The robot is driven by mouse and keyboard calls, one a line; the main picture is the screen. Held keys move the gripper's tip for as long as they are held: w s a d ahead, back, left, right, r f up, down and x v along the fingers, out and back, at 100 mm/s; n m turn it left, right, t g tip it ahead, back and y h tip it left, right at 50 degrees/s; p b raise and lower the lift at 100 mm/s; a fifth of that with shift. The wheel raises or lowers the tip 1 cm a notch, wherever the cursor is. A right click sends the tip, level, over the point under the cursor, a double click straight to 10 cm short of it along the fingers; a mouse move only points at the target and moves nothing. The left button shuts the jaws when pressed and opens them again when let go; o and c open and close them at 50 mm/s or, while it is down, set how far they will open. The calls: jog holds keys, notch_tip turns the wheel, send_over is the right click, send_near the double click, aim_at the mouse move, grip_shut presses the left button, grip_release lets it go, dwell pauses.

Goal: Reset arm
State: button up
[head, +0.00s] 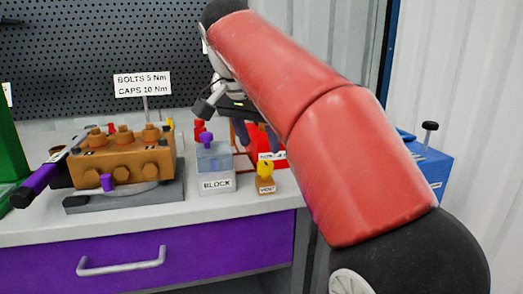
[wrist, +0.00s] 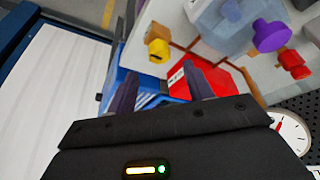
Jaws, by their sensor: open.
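My red arm reaches from the lower right of the head view up and over the bench. The red box (wrist: 222,78) lies beyond the right finger, and the blue box (wrist: 150,84) shows beyond and between the fingers. The wrist view cannot tell whether a finger touches the red box. My arm hides part of the bench's right side.
A brown pump (head: 120,158) with several bolts stands on a grey plate at left, beside a purple-handled tool (head: 38,184). A yellow-topped piece (head: 265,178) and purple knob (head: 207,138) are close to my gripper. A sign (head: 142,84) and pegboard (head: 100,40) stand behind. A blue box (head: 430,168) is at right.

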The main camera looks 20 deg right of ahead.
jog(key=shift+s+a+r, duration=0.1)
jog(key=shift+r, duration=0.1)
